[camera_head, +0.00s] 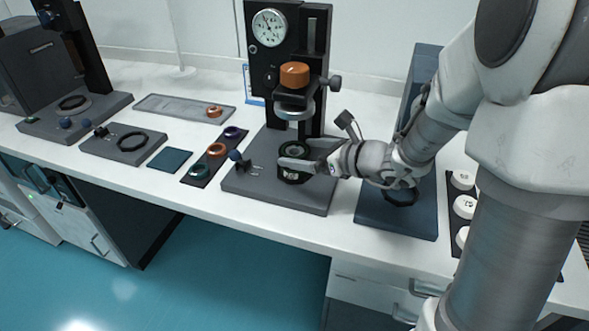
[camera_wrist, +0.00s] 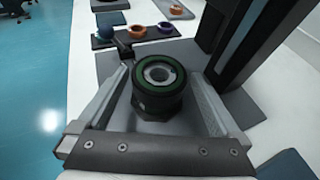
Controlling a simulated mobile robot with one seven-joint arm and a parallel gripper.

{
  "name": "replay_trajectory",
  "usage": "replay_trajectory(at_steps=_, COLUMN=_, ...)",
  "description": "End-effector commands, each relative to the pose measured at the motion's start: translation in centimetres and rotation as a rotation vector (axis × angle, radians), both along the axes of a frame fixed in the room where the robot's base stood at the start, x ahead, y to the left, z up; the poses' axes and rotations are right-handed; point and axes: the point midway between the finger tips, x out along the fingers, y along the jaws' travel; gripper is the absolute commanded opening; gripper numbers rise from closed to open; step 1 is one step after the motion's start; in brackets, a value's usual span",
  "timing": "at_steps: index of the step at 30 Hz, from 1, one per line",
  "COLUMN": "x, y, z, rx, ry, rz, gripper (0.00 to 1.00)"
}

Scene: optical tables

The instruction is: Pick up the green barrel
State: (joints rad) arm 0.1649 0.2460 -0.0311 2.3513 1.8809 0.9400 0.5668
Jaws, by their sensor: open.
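The green barrel (camera_wrist: 160,85) is a short dark cylinder with a green ring around its top and a hole in the middle. In the wrist view it stands between the two fingers of my gripper (camera_wrist: 160,95), with a gap visible at the sides. In the head view the barrel (camera_head: 294,174) stands on the grey base plate (camera_head: 255,190) of the dial instrument. My gripper (camera_head: 298,158) reaches in from the right and its open fingers lie around the barrel. Part of the barrel is hidden by the fingers in the head view.
The instrument's black column with a dial gauge (camera_head: 269,27) and orange knob (camera_head: 295,74) rises just behind the barrel. A black strip with small rings, including an orange ring (camera_head: 217,150), lies left. White round parts (camera_head: 464,207) lie right. The table's front edge is close.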

Motion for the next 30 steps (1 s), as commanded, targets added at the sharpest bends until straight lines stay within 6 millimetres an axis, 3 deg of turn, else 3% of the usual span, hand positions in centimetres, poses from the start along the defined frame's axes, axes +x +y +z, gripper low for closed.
replay_trajectory(at_steps=8, x=1.2, y=1.3, z=-0.7, rx=0.0, ry=-0.001, rz=0.004, gripper=1.0)
replay_trajectory(at_steps=15, x=3.5, y=3.6, z=-2.0, rx=-0.001, ry=0.0, rz=0.003, gripper=1.0)
replay_trajectory(at_steps=22, x=3.8, y=3.8, z=-1.9, rx=-0.001, ry=-0.001, rz=0.0, gripper=1.0)
replay_trajectory(at_steps=23, x=3.8, y=3.8, z=-1.9, rx=-0.001, ry=-0.001, rz=0.0, gripper=0.98)
replay_trajectory(at_steps=30, x=3.7, y=3.8, z=-1.9, rx=-0.001, ry=-0.001, rz=0.0, gripper=0.55)
